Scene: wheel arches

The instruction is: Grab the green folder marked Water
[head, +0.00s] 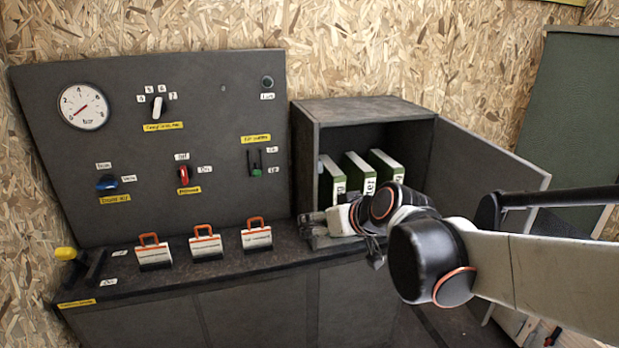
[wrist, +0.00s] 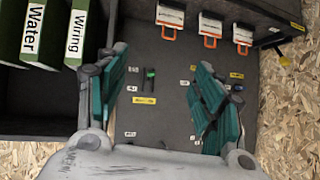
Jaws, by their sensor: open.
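The green Water folder (head: 359,168) stands upright in the middle of three green folders inside the open cabinet. Its white label is partly hidden by my arm in the head view. In the wrist view the Water folder (wrist: 36,30) is at the upper left, with its label readable, beside the Wiring folder (wrist: 80,32). My gripper (head: 314,229) is outside the cabinet, in front of its left side and over the bench, pointing left. In the wrist view my gripper (wrist: 163,80) has its teal fingers wide apart with nothing between them. It is not touching the folders.
The cabinet (head: 365,108) has its door (head: 490,160) swung open to the right. Several cases with orange handles, one of them the case (head: 257,238), stand on the bench left of my gripper. A control panel (head: 215,120) with switches rises behind them.

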